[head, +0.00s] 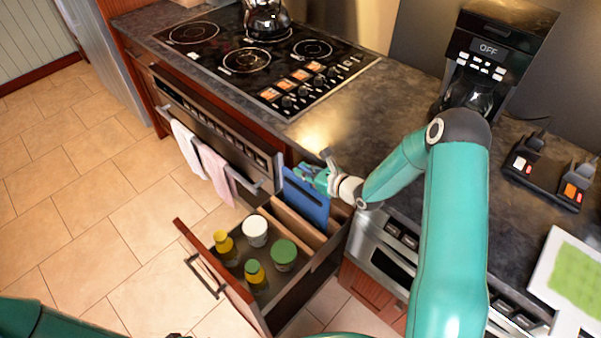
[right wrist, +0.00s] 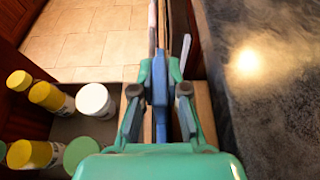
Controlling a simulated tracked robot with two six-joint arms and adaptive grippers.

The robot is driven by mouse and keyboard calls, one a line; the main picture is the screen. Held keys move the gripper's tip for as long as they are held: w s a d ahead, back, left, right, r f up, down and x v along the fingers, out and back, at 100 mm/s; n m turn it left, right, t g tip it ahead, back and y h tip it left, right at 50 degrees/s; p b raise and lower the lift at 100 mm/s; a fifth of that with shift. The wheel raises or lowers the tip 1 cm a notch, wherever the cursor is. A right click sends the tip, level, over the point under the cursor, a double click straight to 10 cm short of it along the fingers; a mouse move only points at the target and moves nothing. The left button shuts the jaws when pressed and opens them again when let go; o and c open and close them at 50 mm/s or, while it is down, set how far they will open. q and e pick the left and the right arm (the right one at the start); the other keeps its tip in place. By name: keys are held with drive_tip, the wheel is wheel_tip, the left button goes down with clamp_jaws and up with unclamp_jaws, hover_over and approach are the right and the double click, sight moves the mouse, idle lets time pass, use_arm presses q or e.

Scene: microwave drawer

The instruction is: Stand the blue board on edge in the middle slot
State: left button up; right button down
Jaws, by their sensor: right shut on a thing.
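The blue board (head: 305,202) is upright on edge at the back of the open drawer (head: 325,252), among the wooden dividers; I cannot tell whether its lower edge rests on the drawer floor. My right gripper (head: 312,176) is shut on the board's top edge. In the right wrist view the board (right wrist: 160,82) shows edge-on between the fingers of my right gripper (right wrist: 160,75). A wooden divider (head: 292,225) stands in front of the board. The exact slot is partly hidden by the divider and the gripper.
The drawer's front part holds a white-lidded jar (head: 255,231), a green-lidded jar (head: 284,252), a yellow-capped bottle (head: 224,243) and a green-capped bottle (head: 254,272). The counter edge (right wrist: 208,90) runs close beside the gripper. Towels (head: 213,168) hang on the oven at left.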

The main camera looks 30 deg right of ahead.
idle(0.4)
drive_tip(key=shift+f+b, duration=0.95)
drive_tip(key=shift+f, duration=0.35)
drive_tip(key=c, duration=1.1)
unclamp_jaws()
drive_tip(key=shift+o, duration=2.8)
drive_tip(key=shift+w, duration=0.15)
drive_tip(key=shift+w+d+r, duration=0.1)
drive_tip(key=shift+d, duration=0.05)
